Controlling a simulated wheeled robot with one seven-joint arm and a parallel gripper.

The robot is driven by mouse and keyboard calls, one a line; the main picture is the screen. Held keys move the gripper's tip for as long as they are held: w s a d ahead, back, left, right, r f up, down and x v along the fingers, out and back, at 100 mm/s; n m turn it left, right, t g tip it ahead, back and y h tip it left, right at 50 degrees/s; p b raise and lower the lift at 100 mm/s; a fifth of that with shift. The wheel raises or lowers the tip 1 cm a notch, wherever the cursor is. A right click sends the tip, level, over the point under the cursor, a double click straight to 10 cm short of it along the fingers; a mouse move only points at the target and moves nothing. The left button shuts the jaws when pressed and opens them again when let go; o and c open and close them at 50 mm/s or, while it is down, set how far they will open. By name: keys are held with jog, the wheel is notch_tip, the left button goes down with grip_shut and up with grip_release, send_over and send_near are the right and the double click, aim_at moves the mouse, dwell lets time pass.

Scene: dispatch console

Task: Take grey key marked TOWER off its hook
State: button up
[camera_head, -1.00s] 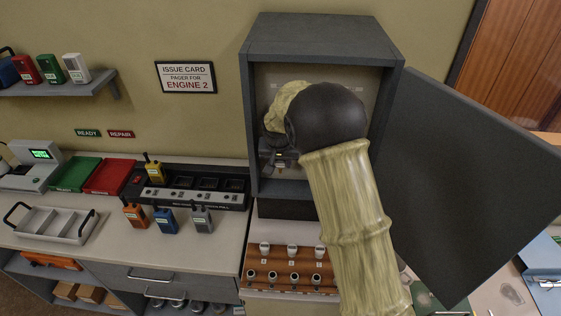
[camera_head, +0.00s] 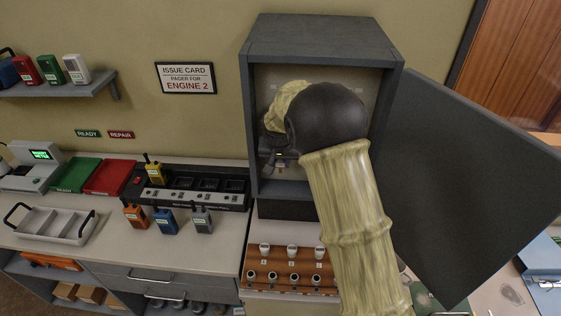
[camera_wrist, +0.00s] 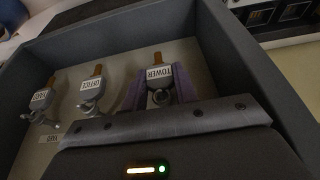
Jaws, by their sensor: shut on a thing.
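The grey key marked TOWER (camera_wrist: 158,75) is in the wrist view, inside the key cabinet (camera_head: 320,50). My gripper (camera_wrist: 160,97) is shut on it, with a purple finger on each side of the key. An orange-brown hook tip (camera_wrist: 157,57) shows at the key's top end; whether the key still hangs on it I cannot tell. In the head view my arm hides most of the cabinet's inside, and my gripper (camera_head: 278,158) shows only in part.
Two more grey keys hang beside it, one marked OFFICE (camera_wrist: 91,90) and one further left (camera_wrist: 41,100). The cabinet door (camera_head: 465,180) stands open on the right. The cabinet's side walls are close around my gripper. A radio charger (camera_head: 205,188) stands left of the cabinet.

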jog(key=shift+s+b, duration=0.8)
jog(key=shift+s, duration=0.75)
dwell(0.4)
jog(key=s, duration=0.1)
jog(key=s+r, duration=0.1)
jog(key=s, duration=0.1)
jog(key=s+r, duration=0.1)
jog(key=s, duration=0.1)
jog(key=shift+a+b, duration=0.1)
jog(key=shift+b, duration=0.2)
dwell(0.5)
